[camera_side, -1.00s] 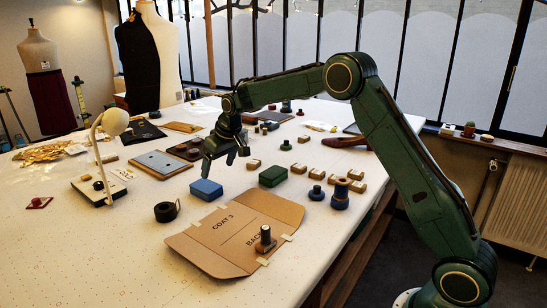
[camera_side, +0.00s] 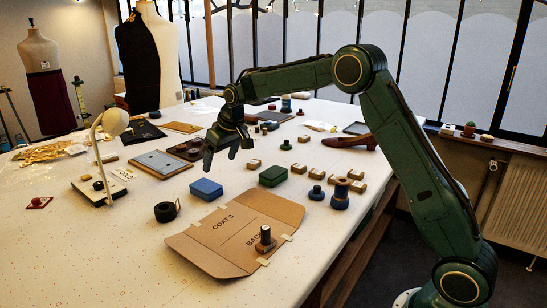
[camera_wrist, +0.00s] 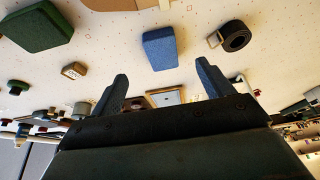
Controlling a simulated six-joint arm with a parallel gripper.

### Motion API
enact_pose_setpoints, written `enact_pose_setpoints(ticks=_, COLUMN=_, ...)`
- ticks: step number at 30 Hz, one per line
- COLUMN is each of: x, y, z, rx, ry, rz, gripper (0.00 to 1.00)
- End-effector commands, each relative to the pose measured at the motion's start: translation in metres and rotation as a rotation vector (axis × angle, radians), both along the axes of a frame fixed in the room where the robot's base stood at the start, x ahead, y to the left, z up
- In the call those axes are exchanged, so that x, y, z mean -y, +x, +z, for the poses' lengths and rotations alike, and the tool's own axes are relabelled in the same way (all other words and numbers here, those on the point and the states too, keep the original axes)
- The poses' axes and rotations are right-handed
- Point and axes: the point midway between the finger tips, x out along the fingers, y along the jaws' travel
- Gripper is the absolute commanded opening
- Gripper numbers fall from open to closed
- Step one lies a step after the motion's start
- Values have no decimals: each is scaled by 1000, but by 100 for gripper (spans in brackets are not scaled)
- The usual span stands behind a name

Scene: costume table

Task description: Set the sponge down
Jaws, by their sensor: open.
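The sponge appears to be the blue block (camera_side: 206,189), lying flat on the white table left of the green block. It also shows in the wrist view (camera_wrist: 160,48), beyond my fingertips and apart from them. My gripper (camera_side: 227,163) is open and empty, raised above the table behind the blue block. In the wrist view its two fingers (camera_wrist: 163,82) are spread wide with nothing between them.
A green block (camera_side: 273,176) lies right of the blue one. A lamp (camera_side: 102,165) stands at the left. Bare table (camera_side: 100,255) lies front left.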

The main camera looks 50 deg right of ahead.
Motion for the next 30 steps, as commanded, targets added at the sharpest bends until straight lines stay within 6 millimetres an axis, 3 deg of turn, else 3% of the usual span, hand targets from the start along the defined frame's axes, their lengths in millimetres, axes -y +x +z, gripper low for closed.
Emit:
enact_pose_setpoints(ticks=5, x=-6, y=-17, z=20, rx=8, ry=-1, rz=1, gripper=80)
enact_pose_setpoints(ticks=11, x=-16, y=-57, z=54, rx=19, ry=-3, rz=1, gripper=80)
enact_pose_setpoints(ticks=21, x=-35, y=-149, z=103, rx=40, ry=-5, rz=2, gripper=80)
enact_pose_setpoints(ticks=30, x=-48, y=-237, z=122, rx=57, ry=-5, rz=2, gripper=80)
